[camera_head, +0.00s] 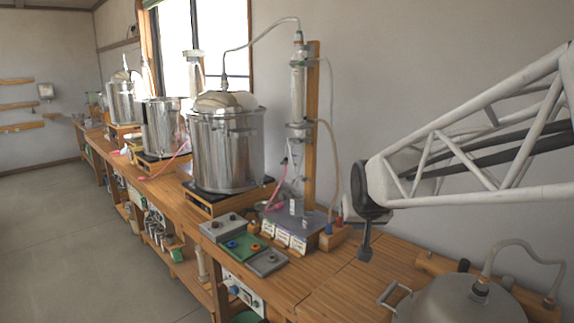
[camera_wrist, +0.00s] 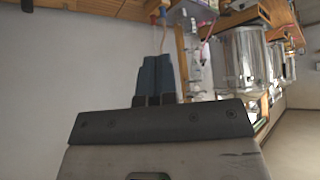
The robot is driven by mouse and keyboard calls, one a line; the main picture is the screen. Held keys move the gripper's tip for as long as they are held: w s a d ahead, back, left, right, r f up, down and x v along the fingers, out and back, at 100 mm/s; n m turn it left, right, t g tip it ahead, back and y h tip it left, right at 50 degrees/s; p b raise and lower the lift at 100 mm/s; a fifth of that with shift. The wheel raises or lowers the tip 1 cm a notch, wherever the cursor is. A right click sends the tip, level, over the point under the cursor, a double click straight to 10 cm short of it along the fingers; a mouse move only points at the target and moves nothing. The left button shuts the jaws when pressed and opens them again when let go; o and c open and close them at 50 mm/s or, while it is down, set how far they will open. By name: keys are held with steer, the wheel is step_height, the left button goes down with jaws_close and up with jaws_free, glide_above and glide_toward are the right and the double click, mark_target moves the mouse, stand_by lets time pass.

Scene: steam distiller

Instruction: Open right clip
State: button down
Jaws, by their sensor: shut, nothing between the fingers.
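The large steel pot (camera_head: 226,155) of the nearest distiller stands on a dark hot plate on the bench. A domed lid (camera_head: 220,101) sits on it, and a pipe rises from the lid. A small fitting shows at the pot's upper right side, but it is too small to tell whether it is the right clip or whether it is open. The pot also shows in the wrist view (camera_wrist: 243,62), which is turned upside down. My gripper (camera_head: 365,256) hangs right of the pot, apart from it, over the bench. Its dark fingers (camera_wrist: 156,60) are together and empty.
A glass condenser (camera_head: 298,95) on a wooden post (camera_head: 312,130) stands between pot and gripper, with hoses. Control boxes (camera_head: 240,243) lie in front. Another steel lid (camera_head: 460,300) is at the lower right. The bench (camera_head: 330,285) has free room near my gripper.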

mark_target(286, 160)
steer(key=w+a+f+t+y, duration=0.1)
steer(key=w+a+f+t, duration=0.15)
steer(key=w, duration=1.15)
steer(key=w+a+f+t, duration=0.1)
steer(key=w+a+t, duration=0.3)
steer(key=w, duration=1)
steer(key=w+a+f+t+y, duration=0.1)
steer(key=w+a+t, duration=0.2)
steer(key=w, duration=1.2)
steer(key=w+a+f+n+t+y, duration=0.1)
steer(key=w+a+f, duration=0.3)
steer(key=w, duration=0.5)
step_height(286, 160, down, 3)
steer(key=shift+r+t+y, duration=0.15)
steer(key=shift+t+y, duration=0.15)
steer(key=shift+t, duration=0.45)
steer(key=shift+w, duration=0.15)
steer(key=shift+x, duration=6.75)
steer(key=shift+a+r, duration=0.1)
steer(key=shift+r, duration=0.1)
